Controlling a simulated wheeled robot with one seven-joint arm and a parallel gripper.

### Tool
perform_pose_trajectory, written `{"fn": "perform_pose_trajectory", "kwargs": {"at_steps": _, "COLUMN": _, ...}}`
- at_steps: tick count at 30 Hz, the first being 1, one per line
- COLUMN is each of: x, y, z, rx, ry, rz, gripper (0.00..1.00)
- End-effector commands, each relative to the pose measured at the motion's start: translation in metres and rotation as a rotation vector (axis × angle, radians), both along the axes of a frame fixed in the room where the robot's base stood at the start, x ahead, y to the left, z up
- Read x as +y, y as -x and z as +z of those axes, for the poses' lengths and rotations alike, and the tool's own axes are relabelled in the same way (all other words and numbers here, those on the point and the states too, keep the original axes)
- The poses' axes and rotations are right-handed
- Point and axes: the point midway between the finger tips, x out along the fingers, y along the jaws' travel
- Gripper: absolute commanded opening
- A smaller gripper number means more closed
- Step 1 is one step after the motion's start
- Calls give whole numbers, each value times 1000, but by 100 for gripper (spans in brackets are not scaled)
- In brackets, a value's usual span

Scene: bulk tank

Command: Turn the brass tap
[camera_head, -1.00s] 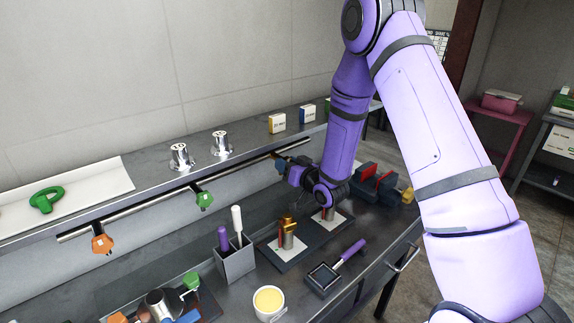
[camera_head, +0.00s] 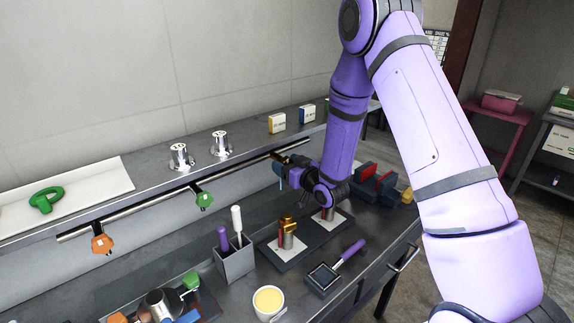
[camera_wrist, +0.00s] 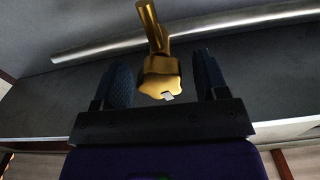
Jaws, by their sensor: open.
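The brass tap (camera_wrist: 158,72) is a gold-coloured tap with a lobed handle and a short stem, seen close up in the wrist view in front of the steel rail pipe (camera_wrist: 185,36). My gripper (camera_wrist: 165,78) is open, with one dark finger on each side of the tap handle. Narrow gaps show between the handle and both fingers, so no grip shows. In the head view my gripper (camera_head: 280,168) is at the right end of the rail (camera_head: 150,210), and it and my wrist mostly hide the tap there.
A green tap (camera_head: 204,200) and an orange tap (camera_head: 102,243) hang on the same rail to the left. Below my wrist stand a brass fitting (camera_head: 287,232) on a plate and a grey holder (camera_head: 235,262). Small boxes (camera_head: 277,123) sit on the ledge above.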

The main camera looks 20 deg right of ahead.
Motion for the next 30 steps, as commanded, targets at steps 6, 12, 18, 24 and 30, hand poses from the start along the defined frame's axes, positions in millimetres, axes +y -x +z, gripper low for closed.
{"fn": "perform_pose_trajectory", "kwargs": {"at_steps": 6, "x": -7, "y": 15, "z": 0, "rx": 2, "ry": 1, "rz": -1, "gripper": 67}}
{"fn": "perform_pose_trajectory", "kwargs": {"at_steps": 12, "x": -21, "y": 49, "z": -1, "rx": 4, "ry": -1, "rz": -2, "gripper": 67}}
{"fn": "perform_pose_trajectory", "kwargs": {"at_steps": 18, "x": -34, "y": 80, "z": -1, "rx": 2, "ry": 0, "rz": -2, "gripper": 67}}
{"fn": "perform_pose_trajectory", "kwargs": {"at_steps": 24, "x": -41, "y": 97, "z": 0, "rx": 0, "ry": 0, "rz": -1, "gripper": 67}}
{"fn": "perform_pose_trajectory", "kwargs": {"at_steps": 30, "x": -42, "y": 100, "z": 0, "rx": 0, "ry": 0, "rz": 0, "gripper": 67}}
